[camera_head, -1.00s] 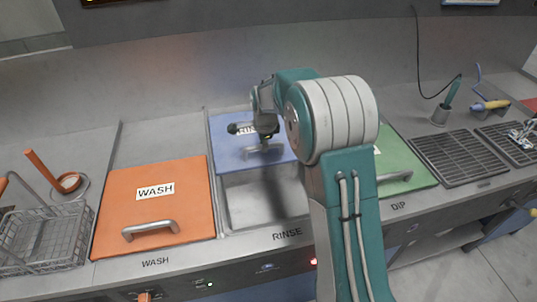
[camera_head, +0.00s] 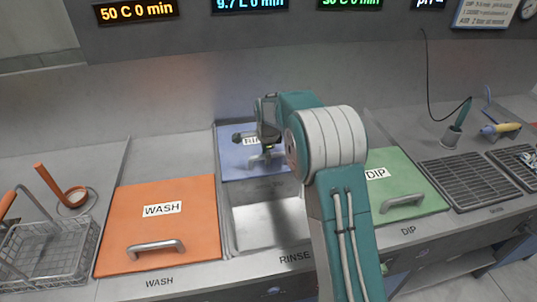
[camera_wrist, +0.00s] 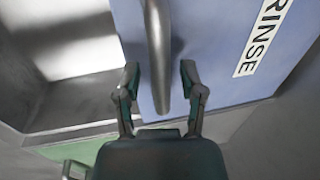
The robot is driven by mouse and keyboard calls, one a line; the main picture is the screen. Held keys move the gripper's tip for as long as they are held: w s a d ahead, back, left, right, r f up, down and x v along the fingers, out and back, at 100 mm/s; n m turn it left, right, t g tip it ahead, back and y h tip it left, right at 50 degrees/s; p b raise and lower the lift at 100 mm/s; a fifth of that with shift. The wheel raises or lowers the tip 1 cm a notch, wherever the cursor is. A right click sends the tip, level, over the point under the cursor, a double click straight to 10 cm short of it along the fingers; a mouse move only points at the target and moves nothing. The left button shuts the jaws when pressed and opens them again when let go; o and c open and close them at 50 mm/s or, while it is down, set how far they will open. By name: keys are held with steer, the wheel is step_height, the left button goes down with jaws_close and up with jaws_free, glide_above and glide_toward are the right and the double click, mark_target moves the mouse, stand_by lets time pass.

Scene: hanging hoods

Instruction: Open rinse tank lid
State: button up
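The blue rinse lid (camera_head: 235,165) sits toward the back of the rinse tank (camera_head: 265,222), leaving the front of the basin uncovered. Its grey bar handle (camera_wrist: 158,45) and RINSE label show in the wrist view, where the blue lid (camera_wrist: 215,70) fills the middle. My gripper (camera_wrist: 159,76) is open, with one finger on each side of the handle and visible gaps to it. In the head view, my gripper (camera_head: 268,148) is over the lid near its handle and hides part of the label. My arm covers the tank's right side.
An orange wash lid (camera_head: 160,230) lies shut on the left. A green dip lid (camera_head: 405,190) lies on the right. A wire basket (camera_head: 45,250) stands far left and drain grates (camera_head: 465,180) lie far right. Displays (camera_head: 135,11) hang on the back panel.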

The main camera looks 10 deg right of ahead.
steer(key=shift+d+r, duration=0.3)
steer(key=shift+r, duration=0.1)
step_height(320, 180, up, 11)
steer(key=s, duration=0.2)
steer(key=shift+s+a, duration=0.15)
steer(key=shift+a, duration=0.2)
